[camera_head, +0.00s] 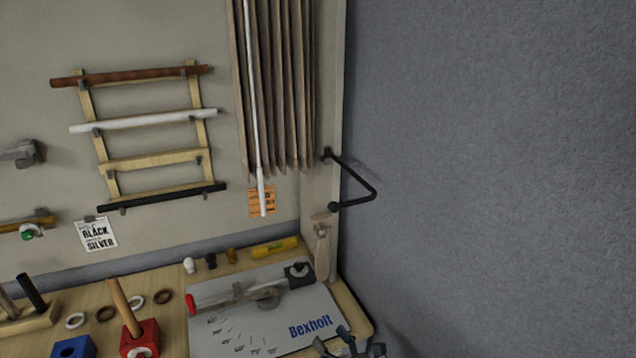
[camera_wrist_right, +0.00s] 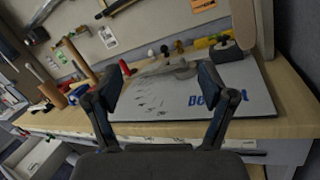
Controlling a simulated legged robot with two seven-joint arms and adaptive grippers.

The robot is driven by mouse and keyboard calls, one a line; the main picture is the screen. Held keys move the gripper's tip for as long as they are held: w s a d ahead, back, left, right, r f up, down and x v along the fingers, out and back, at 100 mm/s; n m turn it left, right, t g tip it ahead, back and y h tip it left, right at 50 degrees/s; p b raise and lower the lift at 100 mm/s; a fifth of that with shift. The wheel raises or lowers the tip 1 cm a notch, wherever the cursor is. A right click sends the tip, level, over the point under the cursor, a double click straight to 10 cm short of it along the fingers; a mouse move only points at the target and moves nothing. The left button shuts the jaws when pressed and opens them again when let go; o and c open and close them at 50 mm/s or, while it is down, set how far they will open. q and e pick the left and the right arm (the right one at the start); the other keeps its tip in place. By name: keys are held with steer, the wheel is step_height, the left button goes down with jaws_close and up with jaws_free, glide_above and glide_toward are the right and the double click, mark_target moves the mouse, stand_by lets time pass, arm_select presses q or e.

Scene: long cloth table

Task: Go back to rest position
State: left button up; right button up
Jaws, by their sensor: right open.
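My right gripper (camera_head: 350,343) shows at the bottom edge of the head view, by the front right corner of the bench. In the right wrist view its two dark fingers (camera_wrist_right: 164,90) stand wide apart with nothing between them. Beyond them lies the grey board (camera_wrist_right: 245,103) marked "Bexholt" on the wooden bench. My left gripper is not in view.
The grey board (camera_head: 215,337) carries a red-ended tool (camera_head: 240,293). A red block (camera_head: 150,335) with a peg and a blue block (camera_head: 72,348) stand left. A wooden rack (camera_head: 155,160) and a black hook (camera_head: 372,190) are above. The right grey wall is bare.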

steer(key=s+d+f+m+h, duration=0.1)
steer(key=d+f+m+h, duration=0.1)
steer(key=f+m, duration=0.7)
steer(key=s+d+f+m+h, duration=0.15)
steer(key=f+m, duration=0.35)
steer(key=f, duration=0.9)
steer(key=s+d+f+m+g+h, duration=0.1)
steer(key=s+d+f+m+h, duration=0.2)
steer(key=f, duration=0.4)
steer(key=s+d+f+m+g+h, duration=0.15)
steer(key=s+f+m, duration=0.25)
steer(key=f, duration=0.4)
steer(key=s+d+f+m+g+h, duration=0.1)
steer(key=s+d+f+m+g, duration=0.1)
steer(key=s+d+f+m, duration=0.35)
steer(key=s+d+f+m+g+h, duration=0.25)
steer(key=s+f+m+g, duration=0.2)
steer(key=s+f, duration=1.1)
steer(key=s+d+f+m+g, duration=0.2)
steer(key=s+f+m, duration=0.1)
steer(key=s, duration=0.7)
steer(key=s+d+f+m+g, duration=0.3)
steer(key=s+f, duration=0.1)
steer(key=s, duration=0.7)
steer(key=shift+s+g+h, duration=0.3)
steer(key=shift+h, duration=0.05)
steer(key=shift+w+a, duration=0.1)
